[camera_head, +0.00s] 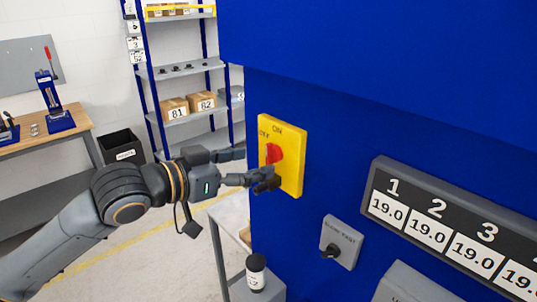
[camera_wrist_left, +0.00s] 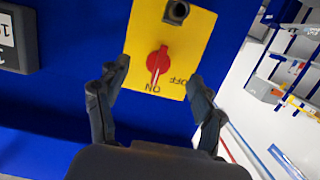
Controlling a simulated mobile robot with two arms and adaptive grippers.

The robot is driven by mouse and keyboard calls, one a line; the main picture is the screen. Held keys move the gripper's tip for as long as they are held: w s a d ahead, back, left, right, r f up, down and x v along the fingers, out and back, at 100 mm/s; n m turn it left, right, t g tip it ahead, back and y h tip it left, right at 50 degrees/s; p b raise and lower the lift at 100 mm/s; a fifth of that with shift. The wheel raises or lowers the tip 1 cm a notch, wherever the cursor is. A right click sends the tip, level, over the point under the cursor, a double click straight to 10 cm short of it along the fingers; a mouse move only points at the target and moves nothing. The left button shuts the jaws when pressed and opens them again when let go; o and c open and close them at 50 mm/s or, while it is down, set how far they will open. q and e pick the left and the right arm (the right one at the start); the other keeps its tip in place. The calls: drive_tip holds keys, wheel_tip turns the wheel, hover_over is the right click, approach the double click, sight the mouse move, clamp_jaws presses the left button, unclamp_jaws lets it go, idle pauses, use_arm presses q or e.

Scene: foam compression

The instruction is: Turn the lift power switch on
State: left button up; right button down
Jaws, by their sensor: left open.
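The yellow switch plate (camera_head: 291,165) is on the blue machine's side, with ON and OFF labels near its top. Its red rotary knob (camera_head: 273,153) sits in the middle. In the left wrist view the plate (camera_wrist_left: 199,30) appears upside down, and the knob (camera_wrist_left: 158,62) has its narrow end toward the ON label. My left gripper (camera_head: 258,168) is open in front of the plate. In the left wrist view its fingers (camera_wrist_left: 157,72) lie on either side of the knob, apart from it. I cannot tell the exact gap. My right gripper is not in view.
A grey selector switch (camera_head: 341,242) and a numbered display panel (camera_head: 455,225) are on the blue machine to the right. A dark canister (camera_head: 256,272) stands below. Shelving with boxes (camera_head: 174,109) and a workbench (camera_head: 70,128) are behind to the left.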

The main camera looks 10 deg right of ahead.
use_arm(q)
drive_tip(key=shift+f+p+v, duration=0.15)
drive_tip(key=shift+f+v, duration=0.1)
drive_tip(key=shift+v, duration=0.95)
drive_tip(key=shift+f+p+v, duration=0.15)
drive_tip(key=shift+f+v, duration=0.05)
drive_tip(key=shift+v, duration=1)
drive_tip(key=shift+s, duration=0.1)
